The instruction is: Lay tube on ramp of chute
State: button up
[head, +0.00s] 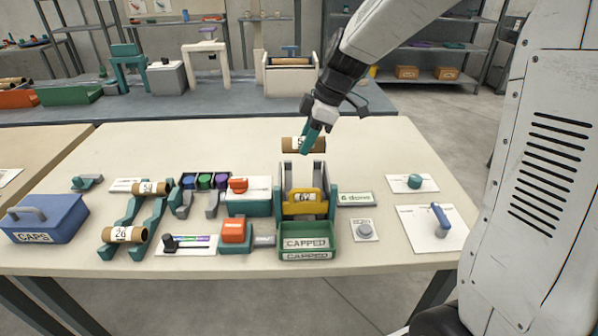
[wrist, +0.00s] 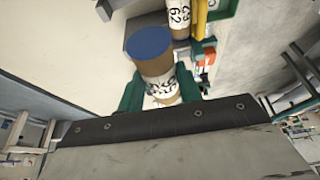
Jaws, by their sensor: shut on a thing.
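My gripper (head: 310,143) is shut on a brown cardboard tube (head: 290,144). In the wrist view the held tube (wrist: 155,68) shows a blue cap on one end and a white printed label between the teal fingers (wrist: 160,90). The tube lies crosswise in the head view, above the back end of the chute (head: 332,190). The chute has a pale ramp (head: 290,172), teal side walls and a yellow gate (head: 304,209). Another tube, labelled 62 (head: 306,196), is in the chute at the gate.
A green CAPPED tray (head: 306,255) stands in front of the chute. To the left are an orange-topped press (head: 235,232), cap bins (head: 204,181), a teal rack (head: 112,243) with tubes and a blue CAPS box (head: 45,220). The table behind the chute is clear.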

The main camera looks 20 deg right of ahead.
notch_tip(320, 180, down, 10)
jog(key=shift+r, duration=0.2)
dwell(0.3)
jog(key=shift+f, duration=0.55)
jog(key=o, duration=1)
jog(key=shift+f, duration=0.1)
jog(key=shift+c, duration=0.2)
jog(key=a+v, duration=0.1)
jog(key=v, duration=1.1)
jog(key=s+r+m+h, duration=0.2)
jog(key=s+m, duration=0.5)
jog(key=s, duration=0.7)
jog(key=s+r+m+h, duration=0.2)
jog(key=s+m, duration=0.5)
jog(key=s, duration=0.7)
jog(key=shift+s+a+r, duration=0.2)
jog(key=shift+s+r, duration=0.1)
jog(key=shift+r, duration=0.5)
